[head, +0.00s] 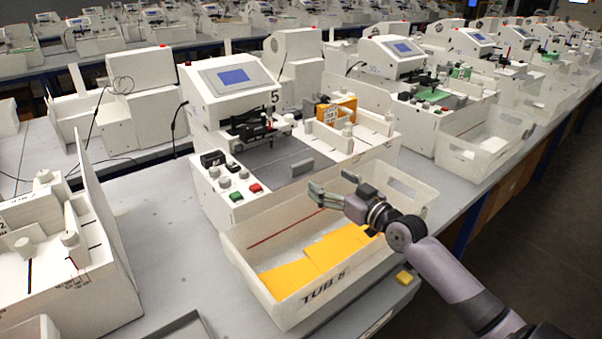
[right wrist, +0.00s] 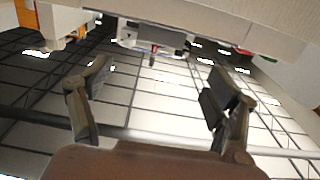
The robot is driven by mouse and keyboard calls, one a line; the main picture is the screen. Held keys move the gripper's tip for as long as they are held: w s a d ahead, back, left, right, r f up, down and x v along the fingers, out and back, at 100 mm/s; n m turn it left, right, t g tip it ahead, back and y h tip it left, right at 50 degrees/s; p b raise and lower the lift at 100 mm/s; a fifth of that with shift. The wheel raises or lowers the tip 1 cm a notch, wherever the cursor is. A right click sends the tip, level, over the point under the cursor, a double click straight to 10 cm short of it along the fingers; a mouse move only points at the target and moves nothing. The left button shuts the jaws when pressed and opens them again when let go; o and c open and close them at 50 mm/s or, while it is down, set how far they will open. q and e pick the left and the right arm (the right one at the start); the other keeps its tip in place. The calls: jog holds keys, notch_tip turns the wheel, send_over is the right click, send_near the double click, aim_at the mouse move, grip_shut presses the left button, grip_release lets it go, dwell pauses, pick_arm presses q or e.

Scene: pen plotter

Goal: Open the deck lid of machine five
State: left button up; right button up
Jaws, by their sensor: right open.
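Machine five (head: 232,92) is a white plotter with a blue screen and a "5" on its side, at the centre of the head view. Its deck lid (head: 268,160) looks like a grey, partly see-through panel lying flat over the deck. A small grey handle (head: 301,168) stands near its front edge. My right gripper (head: 328,186) is open and empty, above the tub in front of the machine, with its fingers pointing toward the deck and apart from the handle. In the right wrist view, both fingers (right wrist: 158,85) are spread with nothing between them. My left gripper is out of view.
A white tub marked "TUB 5" (head: 310,300) holds yellow cards (head: 325,252) in front of the machine. Buttons and knobs (head: 238,182) sit left of the lid. An orange block (head: 337,108) and white parts stand right of it. Other machines stand close on both sides.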

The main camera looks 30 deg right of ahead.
aim_at(304, 164)
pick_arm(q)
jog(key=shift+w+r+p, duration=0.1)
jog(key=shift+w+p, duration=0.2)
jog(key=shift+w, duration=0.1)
pick_arm(e)
jog(key=w, duration=0.8)
jog(key=w+a, duration=0.1)
jog(key=w, duration=0.3)
jog(key=shift+f, duration=0.15)
